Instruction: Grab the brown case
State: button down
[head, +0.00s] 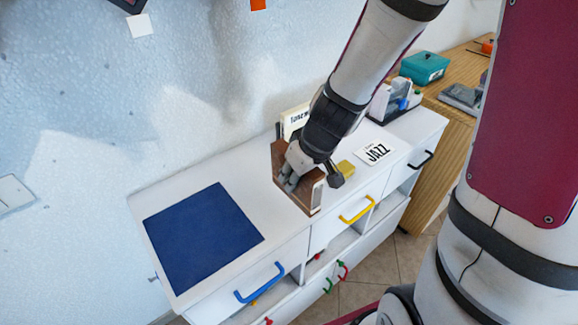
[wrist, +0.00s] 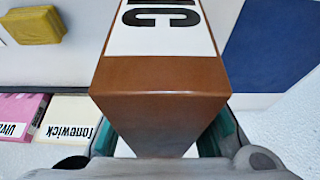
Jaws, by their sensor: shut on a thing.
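The brown case (wrist: 160,82) fills the middle of the wrist view, with a white label bearing large black letters on its top part. My gripper (wrist: 158,146) is shut on it, with one finger at each side. In the head view my gripper (head: 292,178) reaches down over the white cabinet, and the brown case (head: 279,162) shows around the fingers. The fingers and wrist hide part of it. I cannot tell whether its base touches the cabinet top.
The white cabinet top (head: 190,187) carries a blue mat (head: 203,235) at left. A cream case (wrist: 65,122) and a pink case (wrist: 18,112) are close by. A yellow block (head: 345,168) and a JAZZ card (head: 375,151) lie to the right.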

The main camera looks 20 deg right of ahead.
aim_at(308, 194)
jog(key=shift+s+r+p, duration=0.15)
jog(key=shift+s+p, duration=1.1)
jog(key=shift+s, duration=0.1)
